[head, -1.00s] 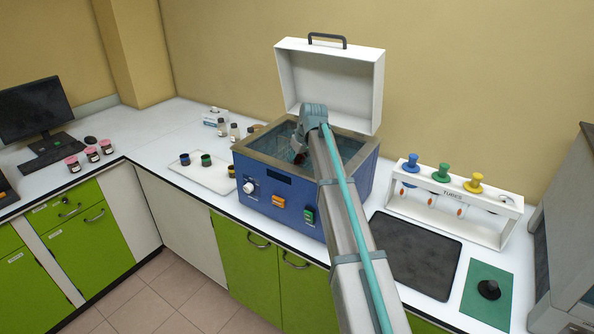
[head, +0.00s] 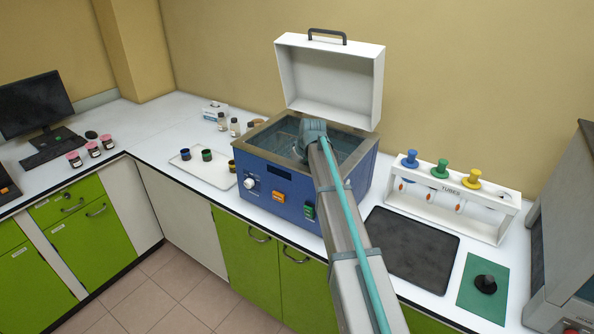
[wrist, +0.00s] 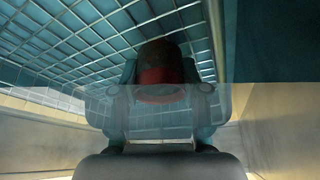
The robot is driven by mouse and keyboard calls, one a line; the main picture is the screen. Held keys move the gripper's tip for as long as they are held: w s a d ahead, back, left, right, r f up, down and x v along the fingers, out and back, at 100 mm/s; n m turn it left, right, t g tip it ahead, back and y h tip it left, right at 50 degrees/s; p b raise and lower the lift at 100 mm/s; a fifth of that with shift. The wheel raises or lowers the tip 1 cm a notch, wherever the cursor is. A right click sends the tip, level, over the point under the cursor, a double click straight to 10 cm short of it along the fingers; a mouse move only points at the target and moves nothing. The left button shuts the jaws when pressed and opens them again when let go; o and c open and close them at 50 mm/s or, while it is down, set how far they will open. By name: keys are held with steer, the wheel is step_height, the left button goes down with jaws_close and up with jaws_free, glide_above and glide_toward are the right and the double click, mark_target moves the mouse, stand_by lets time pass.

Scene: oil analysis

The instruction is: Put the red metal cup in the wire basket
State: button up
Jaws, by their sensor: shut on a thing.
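The red metal cup (wrist: 162,68) is between the fingers of my gripper (wrist: 162,88) in the wrist view. My gripper is shut on it. The wire basket (wrist: 75,40) shows as a metal grid behind and left of the cup, inside the blue bath (head: 278,208). A see-through liquid surface crosses the wrist view over the fingers. I cannot tell whether the cup touches the grid. In the head view my arm reaches into the bath, and the gripper and cup are hidden there.
The bath's white lid (head: 328,82) stands open behind it. A white tray (head: 207,171) with small coloured cups is to the left. A tube rack (head: 455,215), a dark mat (head: 408,250) and a green mat (head: 485,287) are to the right.

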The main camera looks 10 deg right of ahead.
steer(key=o, duration=1)
steer(key=shift+r, duration=0.1)
steer(key=b+v, duration=0.3)
steer(key=v, duration=0.9)
steer(key=shift+s, duration=0.1)
